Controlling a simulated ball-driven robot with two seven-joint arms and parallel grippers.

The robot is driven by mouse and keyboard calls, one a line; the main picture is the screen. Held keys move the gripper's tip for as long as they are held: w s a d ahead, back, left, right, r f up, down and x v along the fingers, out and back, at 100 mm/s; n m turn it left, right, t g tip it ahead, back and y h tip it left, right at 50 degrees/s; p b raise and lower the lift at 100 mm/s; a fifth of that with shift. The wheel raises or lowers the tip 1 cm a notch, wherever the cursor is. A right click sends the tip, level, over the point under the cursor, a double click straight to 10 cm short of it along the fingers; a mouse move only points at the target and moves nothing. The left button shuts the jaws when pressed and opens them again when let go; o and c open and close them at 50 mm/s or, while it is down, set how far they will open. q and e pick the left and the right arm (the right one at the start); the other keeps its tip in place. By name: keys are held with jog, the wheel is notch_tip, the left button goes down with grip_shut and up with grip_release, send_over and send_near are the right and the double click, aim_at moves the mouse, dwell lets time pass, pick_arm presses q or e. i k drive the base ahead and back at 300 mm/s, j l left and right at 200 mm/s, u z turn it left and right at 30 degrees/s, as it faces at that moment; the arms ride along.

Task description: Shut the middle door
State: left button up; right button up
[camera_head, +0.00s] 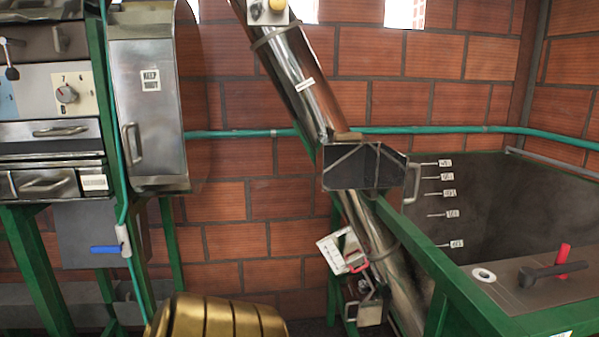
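A slanted shiny metal tube (305,85) runs down in front of the brick wall. At its middle is a dark grey metal hatch piece (362,168) with a light handle (412,184) at its right end. It juts out from the tube and looks like the middle door standing open, though its hinge cannot be made out. Lower on the tube is a smaller light fitting (338,250) with a red-edged part. Neither of my grippers can be identified in the head view.
A green-framed grey tank (490,205) with labelled level marks stands at right, its top panel (535,283) carrying a red and black lever (562,262). A steel cabinet (148,95) and a machine with a knob (66,94) stand at left. Brick wall shows between cabinet and tube.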

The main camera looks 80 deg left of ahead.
aim_at(394, 166)
jog(key=i+u, duration=0.1)
jog(key=u, duration=0.8)
jog(key=i+l+u, duration=0.1)
jog(key=u, duration=0.35)
jog(key=i+l+u, duration=0.1)
jog(key=u, duration=0.35)
jog(key=l+u, duration=0.1)
jog(key=u, duration=0.35)
jog(key=i+l+u, duration=0.15)
jog(key=l+u, duration=0.8)
jog(key=l, duration=0.65)
jog(key=k+l, duration=0.1)
jog(key=l, duration=0.35)
jog(key=k, duration=0.45)
jog(key=u, duration=0.05)
